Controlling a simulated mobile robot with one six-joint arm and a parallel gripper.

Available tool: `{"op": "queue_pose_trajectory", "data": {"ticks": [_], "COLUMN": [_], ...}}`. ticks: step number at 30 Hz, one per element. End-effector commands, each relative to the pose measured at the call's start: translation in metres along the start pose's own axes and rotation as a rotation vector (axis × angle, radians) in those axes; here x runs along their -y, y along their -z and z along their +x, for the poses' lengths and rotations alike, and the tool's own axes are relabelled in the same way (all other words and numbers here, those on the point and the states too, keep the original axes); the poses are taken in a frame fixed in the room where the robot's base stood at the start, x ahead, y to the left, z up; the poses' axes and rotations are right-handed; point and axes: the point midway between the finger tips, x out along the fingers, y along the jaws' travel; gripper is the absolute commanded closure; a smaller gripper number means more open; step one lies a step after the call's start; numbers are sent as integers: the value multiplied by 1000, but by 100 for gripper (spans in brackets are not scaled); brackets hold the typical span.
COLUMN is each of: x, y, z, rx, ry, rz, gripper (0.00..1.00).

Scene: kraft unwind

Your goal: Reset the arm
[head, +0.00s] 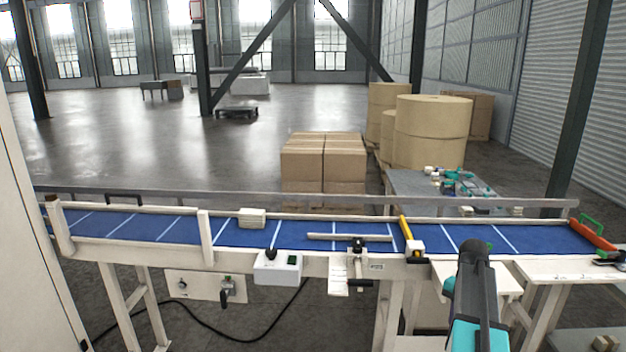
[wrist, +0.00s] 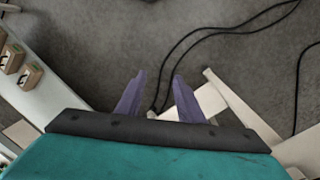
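My arm stands at the lower right in the head view, dark grey and teal, in front of the conveyor's near side. The gripper's fingers cannot be made out there. In the wrist view my gripper (wrist: 160,97) shows two purple fingers spread apart with nothing between them. Below the fingers there is grey concrete floor with dark cables and a white frame leg (wrist: 240,105).
A blue conveyor belt (head: 180,227) with white cross lines runs across the head view, carrying a pale block (head: 252,217). A control box (head: 278,267) hangs on its near rail. Cartons (head: 322,160), big kraft rolls (head: 432,130) and a grey table (head: 408,190) stand behind.

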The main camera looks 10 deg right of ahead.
Motion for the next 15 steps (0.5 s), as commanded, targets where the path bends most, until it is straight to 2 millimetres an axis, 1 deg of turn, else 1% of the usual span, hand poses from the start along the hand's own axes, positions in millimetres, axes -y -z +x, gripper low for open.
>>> {"op": "queue_pose_trajectory", "data": {"ticks": [1, 5, 6, 12, 14, 15], "x": [12, 36, 42, 70, 76, 80], "y": [-13, -41, -50, -98, -112, -122], "z": [21, 62, 75, 137, 155, 167], "rx": [17, 53, 64, 111, 124, 134], "ry": [-12, -40, -49, -90, -103, -112], "rz": [-24, -81, -98, -188, -216, -234], "gripper": [66, 66, 66, 66, 66, 66]}}
